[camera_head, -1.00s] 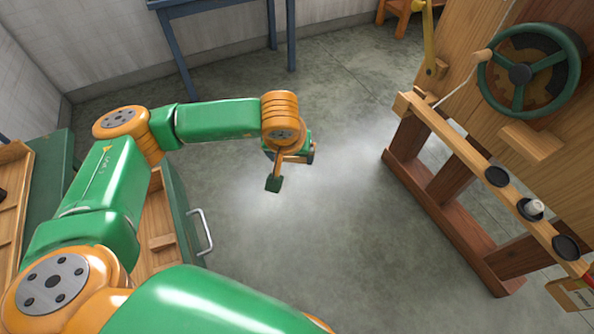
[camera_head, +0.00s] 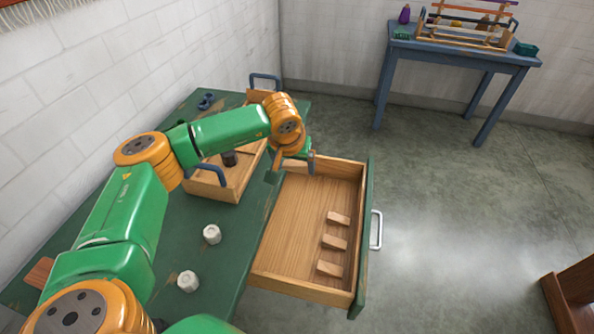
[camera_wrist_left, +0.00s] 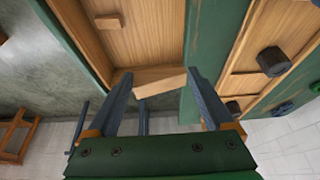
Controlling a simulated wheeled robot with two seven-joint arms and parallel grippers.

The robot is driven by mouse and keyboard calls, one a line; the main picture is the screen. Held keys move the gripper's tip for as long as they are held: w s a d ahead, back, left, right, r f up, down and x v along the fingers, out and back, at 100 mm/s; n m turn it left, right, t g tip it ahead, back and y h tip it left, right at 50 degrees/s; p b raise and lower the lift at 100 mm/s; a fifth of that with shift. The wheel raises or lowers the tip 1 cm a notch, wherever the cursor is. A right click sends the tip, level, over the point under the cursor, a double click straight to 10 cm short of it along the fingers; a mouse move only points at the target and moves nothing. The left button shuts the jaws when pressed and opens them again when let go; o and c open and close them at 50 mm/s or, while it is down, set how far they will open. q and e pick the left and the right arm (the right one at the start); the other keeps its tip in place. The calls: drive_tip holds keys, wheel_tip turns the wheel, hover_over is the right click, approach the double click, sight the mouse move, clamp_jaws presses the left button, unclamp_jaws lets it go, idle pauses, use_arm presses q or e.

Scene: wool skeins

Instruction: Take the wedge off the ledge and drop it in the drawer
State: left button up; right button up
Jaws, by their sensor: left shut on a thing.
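My left gripper (camera_head: 292,168) is shut on a wooden wedge (camera_wrist_left: 158,80), which shows between its fingers in the left wrist view. In the head view the gripper is at the back left corner of the open wooden drawer (camera_head: 290,222), seemingly above it; the wedge is mostly hidden there. Three similar wooden pieces lie in the drawer, at the back (camera_head: 339,218), middle (camera_head: 334,242) and front (camera_head: 329,268). The ledge is not clearly in view. My right gripper is not in view.
The drawer juts from a green bench (camera_head: 225,260). On it stand a wooden box (camera_head: 235,185) with blue handles and two white objects, one farther back (camera_head: 212,234) and one nearer (camera_head: 188,281). A blue table (camera_head: 455,57) stands behind. Open floor lies right of the drawer.

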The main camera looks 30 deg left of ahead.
use_arm(q)
drive_tip(key=shift+a+f, duration=0.15)
wheel_tip(320, 180, down, 6)
drive_tip(key=b, duration=0.5)
drive_tip(key=o, duration=1.1)
drive_tip(key=shift+c, duration=0.2)
drive_tip(key=shift+r, duration=0.25)
drive_tip(key=v, duration=0.6)
drive_tip(key=shift+s+r, duration=0.15)
drive_tip(key=shift+r, duration=0.25)
